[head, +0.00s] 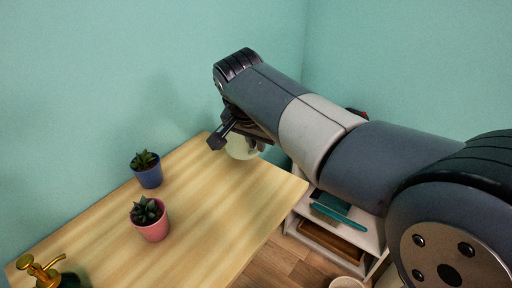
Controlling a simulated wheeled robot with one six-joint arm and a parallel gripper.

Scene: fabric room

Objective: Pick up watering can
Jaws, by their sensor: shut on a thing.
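My gripper (236,138) is at the far right corner of the wooden table, reached over from the right by my arm. It is shut on a pale, rounded thing (241,151), which looks like the watering can. Only its pale lower body shows below the fingers. Its handle and spout are hidden behind my gripper and arm. I cannot tell whether it touches the tabletop.
On the table (205,217) stand a blue pot (149,177) and a pink pot (153,229), each with a succulent. A bottle with a gold pump (42,270) is at the lower left. A white shelf (372,238) stands right of the table. Green walls close the back.

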